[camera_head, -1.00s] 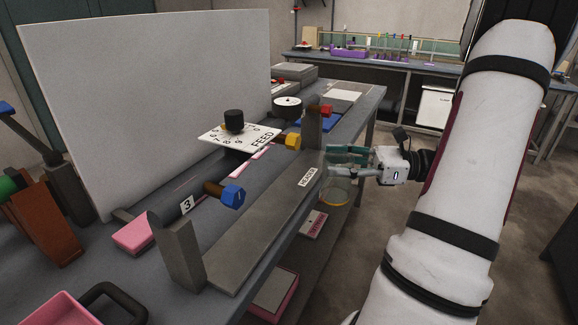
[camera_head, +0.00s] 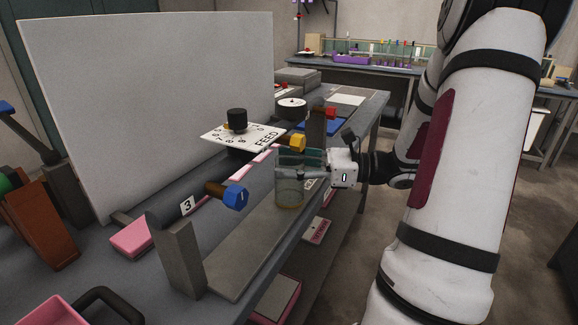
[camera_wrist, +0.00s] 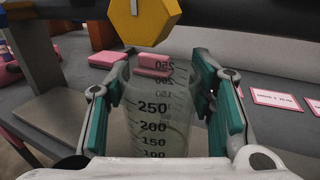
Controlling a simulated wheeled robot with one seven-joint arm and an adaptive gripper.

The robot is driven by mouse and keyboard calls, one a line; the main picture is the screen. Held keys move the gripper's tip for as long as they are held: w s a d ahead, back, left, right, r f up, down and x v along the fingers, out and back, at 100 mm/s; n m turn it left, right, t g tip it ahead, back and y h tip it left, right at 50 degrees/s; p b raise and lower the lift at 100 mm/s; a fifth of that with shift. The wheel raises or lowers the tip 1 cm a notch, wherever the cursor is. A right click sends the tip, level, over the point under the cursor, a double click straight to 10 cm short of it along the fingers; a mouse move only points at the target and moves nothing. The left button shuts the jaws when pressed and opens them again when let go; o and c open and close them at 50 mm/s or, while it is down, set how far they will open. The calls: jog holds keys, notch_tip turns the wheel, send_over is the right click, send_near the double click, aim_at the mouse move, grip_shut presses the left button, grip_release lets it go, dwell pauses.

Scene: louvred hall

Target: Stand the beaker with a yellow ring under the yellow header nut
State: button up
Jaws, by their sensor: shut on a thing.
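The clear beaker (camera_head: 290,192) has a faint yellow ring at its base. It is upright, over the grey board in front of the header pipe. My gripper (camera_head: 288,166) is shut on it from the right, with teal fingers on either side. The beaker (camera_wrist: 153,115) fills the middle of the wrist view, with its scale marks facing me. The yellow header nut (camera_head: 297,142) is just above the beaker's rim in the head view. In the wrist view, the yellow nut (camera_wrist: 145,20) is close beyond the rim. I cannot tell whether the base touches the board.
A blue nut (camera_head: 236,197) and a red nut (camera_head: 330,113) stick out from the same header. A grey post (camera_head: 176,255) stands at its near end. A white FEED plate (camera_head: 242,136) with a black knob lies behind. The grey board (camera_head: 245,255) is clear to the left.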

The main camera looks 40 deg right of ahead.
jog(key=shift+f, duration=0.1)
jog(key=o, duration=1.2)
jog(key=shift+c, duration=0.2)
jog(key=shift+r, duration=0.2)
jog(key=p+v, duration=0.1)
jog(key=v, duration=1.1)
jog(key=shift+p, duration=0.35)
